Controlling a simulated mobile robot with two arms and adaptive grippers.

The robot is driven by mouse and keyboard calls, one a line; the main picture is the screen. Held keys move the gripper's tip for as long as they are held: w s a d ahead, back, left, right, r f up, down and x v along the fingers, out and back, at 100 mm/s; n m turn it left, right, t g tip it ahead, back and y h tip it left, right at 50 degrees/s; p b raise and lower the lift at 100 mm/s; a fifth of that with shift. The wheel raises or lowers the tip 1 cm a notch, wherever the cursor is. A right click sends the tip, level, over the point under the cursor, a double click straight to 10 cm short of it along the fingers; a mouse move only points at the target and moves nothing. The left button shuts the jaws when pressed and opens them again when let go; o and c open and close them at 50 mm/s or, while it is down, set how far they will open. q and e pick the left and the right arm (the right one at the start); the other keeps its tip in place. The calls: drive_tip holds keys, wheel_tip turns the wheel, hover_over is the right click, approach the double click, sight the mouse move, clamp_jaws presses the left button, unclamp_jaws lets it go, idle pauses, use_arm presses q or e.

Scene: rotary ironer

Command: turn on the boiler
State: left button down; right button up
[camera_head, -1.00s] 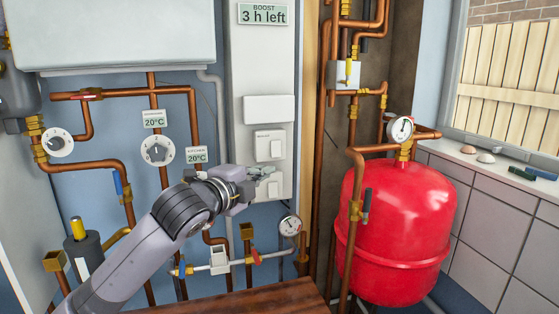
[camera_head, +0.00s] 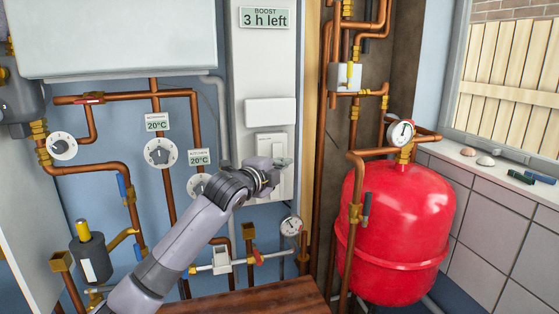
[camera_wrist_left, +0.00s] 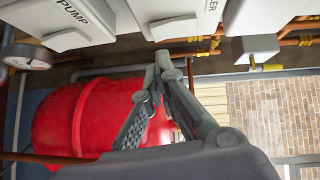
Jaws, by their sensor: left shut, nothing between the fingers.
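A tall white panel (camera_head: 268,75) carries a display (camera_head: 264,18) reading "BOOST 3 h left" and white switch plates below it. In the left wrist view, one white switch (camera_wrist_left: 60,22) is labelled PUMP. Beside it is another switch (camera_wrist_left: 180,18), whose label is cut off and ends in "LER". My left gripper (camera_head: 283,163) is shut and empty, in front of the lower part of the panel. It partly hides the switch plates there. In the wrist view its fingertips (camera_wrist_left: 163,60) are close to the two switches; I cannot tell whether they touch. My right gripper is out of view.
A red tank (camera_head: 398,225) with a gauge (camera_head: 400,132) stands right of the panel. Copper pipes, dials (camera_head: 160,153) and valves fill the wall to the left. A wooden top (camera_head: 250,300) lies below the arm.

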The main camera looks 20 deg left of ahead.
use_arm(q)
drive_tip(key=shift+w+a, duration=0.45)
drive_tip(key=shift+w, duration=0.15)
